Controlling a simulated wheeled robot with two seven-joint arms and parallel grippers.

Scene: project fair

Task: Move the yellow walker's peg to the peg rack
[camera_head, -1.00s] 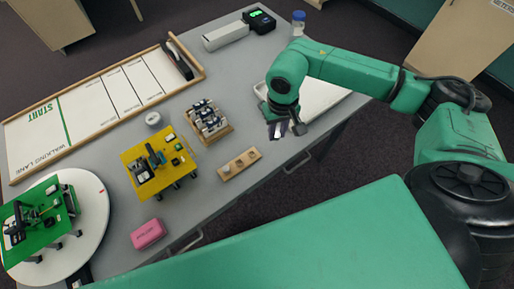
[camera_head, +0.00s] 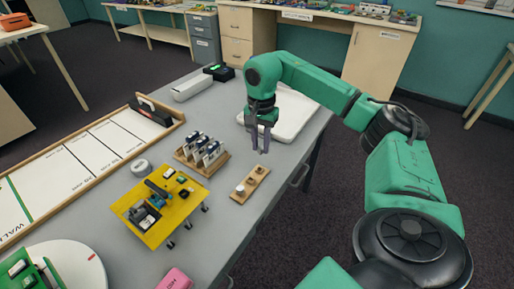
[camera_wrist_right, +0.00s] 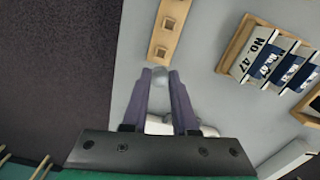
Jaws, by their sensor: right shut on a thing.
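The yellow walker (camera_head: 178,212) stands on the grey table, left of the wooden peg rack (camera_head: 262,174). The rack lies flat near the table's right edge and has a small pale piece at its near end. It also shows in the right wrist view (camera_wrist_right: 176,8), with two square spots on it. My right gripper (camera_head: 261,150) points down, just beyond the rack's far end. In the wrist view, its fingers (camera_wrist_right: 161,76) are shut on a small pale peg (camera_wrist_right: 161,82), mostly hidden between them. My left gripper is not in view.
A wooden holder with several cards (camera_head: 222,161) stands close left of the rack. A white tray (camera_head: 290,112) lies behind my right gripper. A round tin (camera_head: 141,167), the walking lane (camera_head: 95,150), a pink block (camera_head: 175,279) and a white turntable (camera_head: 85,258) are also on the table.

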